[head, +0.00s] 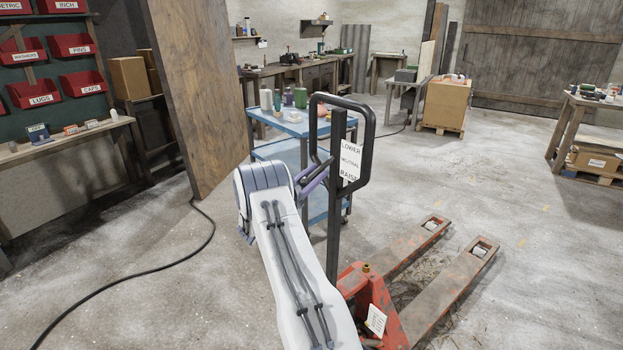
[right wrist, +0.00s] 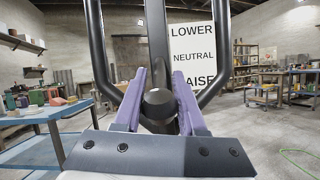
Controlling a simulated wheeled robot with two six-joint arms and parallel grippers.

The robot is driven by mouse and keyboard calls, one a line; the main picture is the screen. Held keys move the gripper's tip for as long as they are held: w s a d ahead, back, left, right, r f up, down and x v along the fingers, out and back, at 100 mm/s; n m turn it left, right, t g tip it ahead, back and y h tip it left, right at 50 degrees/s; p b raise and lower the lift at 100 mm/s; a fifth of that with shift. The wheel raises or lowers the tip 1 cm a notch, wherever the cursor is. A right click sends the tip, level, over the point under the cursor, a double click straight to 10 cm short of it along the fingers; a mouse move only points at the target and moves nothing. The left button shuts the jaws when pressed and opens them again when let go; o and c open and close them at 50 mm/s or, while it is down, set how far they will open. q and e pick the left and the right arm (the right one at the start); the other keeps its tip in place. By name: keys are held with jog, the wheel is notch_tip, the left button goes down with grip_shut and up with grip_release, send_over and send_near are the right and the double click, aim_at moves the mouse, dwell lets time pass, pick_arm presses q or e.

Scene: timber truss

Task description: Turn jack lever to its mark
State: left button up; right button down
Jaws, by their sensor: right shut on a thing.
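The pallet jack has a red body (head: 372,296) and a dark upright post with a black loop handle (head: 370,130). A white plate (head: 350,161) on the post reads LOWER, NEUTRAL, RAISE from top to bottom; it also shows in the right wrist view (right wrist: 192,55). The jack lever, a dark rod with a round black knob (right wrist: 160,104), sits in front of the post inside the loop. My right gripper (head: 315,178) has its purple fingers (right wrist: 158,100) shut on the lever, one on each side of the knob. I cannot tell which word the lever points to. My left gripper is out of view.
A blue cart (head: 284,150) with bottles stands close behind the handle. The jack's forks (head: 440,290) lie along the floor to the right. A leaning wooden board (head: 205,95) and a black cable (head: 150,272) are on the left. Open concrete floor (head: 555,270) is at right.

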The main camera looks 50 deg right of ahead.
jog(key=c, duration=0.8)
grip_release()
jog(key=b+v, duration=0.2)
jog(key=v, duration=0.8)
jog(key=shift+a, duration=0.25)
